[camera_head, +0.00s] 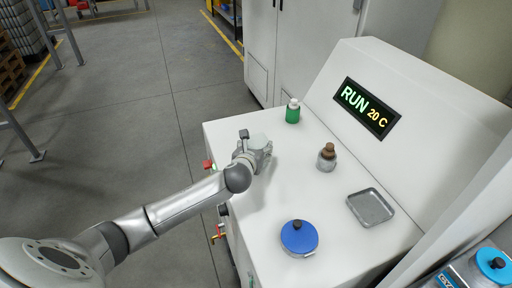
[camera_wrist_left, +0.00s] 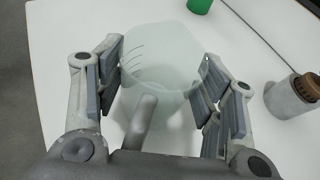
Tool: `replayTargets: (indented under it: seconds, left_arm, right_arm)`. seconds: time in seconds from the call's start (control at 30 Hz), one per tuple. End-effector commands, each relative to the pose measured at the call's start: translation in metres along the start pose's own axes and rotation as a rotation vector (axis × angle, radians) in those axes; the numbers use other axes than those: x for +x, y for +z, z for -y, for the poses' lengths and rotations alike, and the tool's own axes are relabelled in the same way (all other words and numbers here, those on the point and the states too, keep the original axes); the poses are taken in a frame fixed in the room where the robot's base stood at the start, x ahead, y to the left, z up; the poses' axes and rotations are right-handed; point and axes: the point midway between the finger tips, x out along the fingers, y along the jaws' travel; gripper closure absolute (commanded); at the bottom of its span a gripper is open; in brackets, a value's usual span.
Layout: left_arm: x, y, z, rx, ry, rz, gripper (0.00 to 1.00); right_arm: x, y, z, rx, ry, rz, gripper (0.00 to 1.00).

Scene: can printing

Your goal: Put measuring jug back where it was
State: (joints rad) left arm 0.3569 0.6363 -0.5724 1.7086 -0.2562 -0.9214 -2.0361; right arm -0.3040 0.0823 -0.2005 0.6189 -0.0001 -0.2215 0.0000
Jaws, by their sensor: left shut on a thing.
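The measuring jug (camera_wrist_left: 160,62) is a translucent, pale greenish vessel with dark graduation marks, seen between the fingers in the left wrist view. In the head view the jug (camera_head: 259,141) shows only in part, at the left end of the white worktop (camera_head: 230,131). My left gripper (camera_wrist_left: 165,85) is shut on the jug, with a finger on each side of it. In the head view the left gripper (camera_head: 254,148) is over the worktop's left part. I cannot tell whether the jug touches the worktop. My right gripper is not in view.
A green bottle (camera_head: 292,111) stands behind the jug. A brown-topped jar (camera_head: 326,160), a grey tray (camera_head: 371,207) and a blue-lidded container (camera_head: 299,238) are to the right. The display panel (camera_head: 366,108) reads RUN 20 C.

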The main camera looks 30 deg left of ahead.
Motion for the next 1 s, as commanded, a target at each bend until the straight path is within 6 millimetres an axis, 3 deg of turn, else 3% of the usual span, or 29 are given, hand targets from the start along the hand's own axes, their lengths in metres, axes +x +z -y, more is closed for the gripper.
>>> replayTargets:
  seconds: [0.27,0.3,0.43,0.83,1.0]
  left_arm:
    - [0.001,-0.003,0.000,0.001,0.000,0.000,0.68]
    - [0.001,-0.003,0.000,0.000,0.000,0.000,0.32]
    - [0.001,-0.003,0.000,0.000,0.000,0.000,0.16]
    - [-0.001,0.001,0.000,0.000,-0.001,0.001,0.16]
    - [-0.014,0.000,0.000,0.002,-0.001,0.001,0.16]
  right_arm:
    - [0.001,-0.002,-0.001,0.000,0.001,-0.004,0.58]
    - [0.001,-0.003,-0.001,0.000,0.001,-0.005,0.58]
    - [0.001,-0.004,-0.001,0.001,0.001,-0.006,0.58]
    - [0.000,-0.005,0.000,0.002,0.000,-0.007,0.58]
    - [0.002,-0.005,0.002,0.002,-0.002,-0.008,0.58]
